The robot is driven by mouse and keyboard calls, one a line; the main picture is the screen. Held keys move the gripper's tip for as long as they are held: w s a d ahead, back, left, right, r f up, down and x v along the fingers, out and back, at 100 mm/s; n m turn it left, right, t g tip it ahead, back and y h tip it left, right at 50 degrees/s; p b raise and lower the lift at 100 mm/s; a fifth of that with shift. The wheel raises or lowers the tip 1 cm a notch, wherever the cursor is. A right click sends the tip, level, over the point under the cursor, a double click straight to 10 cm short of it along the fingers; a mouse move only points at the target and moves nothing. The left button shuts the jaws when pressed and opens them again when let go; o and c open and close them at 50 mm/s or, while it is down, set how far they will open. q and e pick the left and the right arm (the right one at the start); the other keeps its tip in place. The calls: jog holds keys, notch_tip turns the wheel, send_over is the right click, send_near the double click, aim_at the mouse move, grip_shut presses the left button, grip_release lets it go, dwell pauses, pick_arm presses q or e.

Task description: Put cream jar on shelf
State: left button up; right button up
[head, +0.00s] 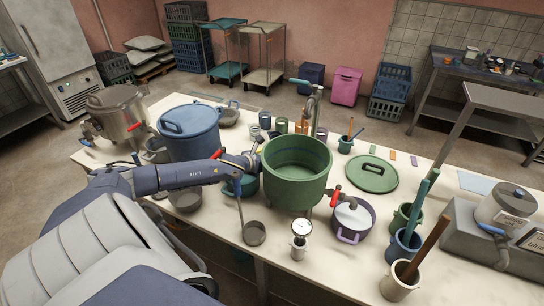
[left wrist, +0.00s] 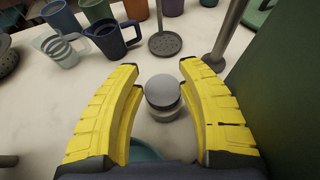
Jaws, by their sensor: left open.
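A small round jar with a grey domed lid, a dark band and a pale base (left wrist: 163,97) stands on the counter in the left wrist view; it looks like the cream jar. My left gripper (left wrist: 160,72) is open, with its yellow fingers on either side of the jar and gaps still visible. In the head view my left gripper (head: 254,150) is beside the big green pot (head: 297,175), and I cannot make out the jar there. I cannot tell which shelf is meant; shelved carts (head: 263,27) stand at the back. My right gripper is out of view.
The green pot's wall (left wrist: 285,110) is close at the right of the wrist view. Mugs (left wrist: 112,40), a striped cup (left wrist: 62,50) and a perforated dark disc (left wrist: 165,44) stand beyond the jar. A blue lidded pot (head: 188,132) stands left of my gripper.

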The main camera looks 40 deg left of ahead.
pick_arm(q)
jog(key=o, duration=0.8)
jog(key=shift+s, duration=0.15)
jog(key=shift+o, duration=0.2)
jog(key=shift+r, duration=0.1)
jog(key=shift+w+a+r+n+y, duration=0.1)
jog(key=shift+w+a+n+y, duration=0.15)
jog(key=shift+a+n, duration=0.2)
jog(key=a+r+n+g, duration=0.2)
jog(key=a+n+g, duration=0.55)
jog(key=n, duration=1.15)
jog(key=s+d+r+n+g+h, duration=0.2)
jog(key=d+r+n+g+h, duration=0.15)
jog(key=d+r+n, duration=0.2)
jog(key=shift+n+t+h, duration=0.3)
jog(key=shift+n+t, duration=0.1)
jog(key=shift+t, duration=0.1)
jog(key=x, duration=1.5)
jog(key=shift+a+f, duration=0.1)
jog(key=shift+f, duration=0.35)
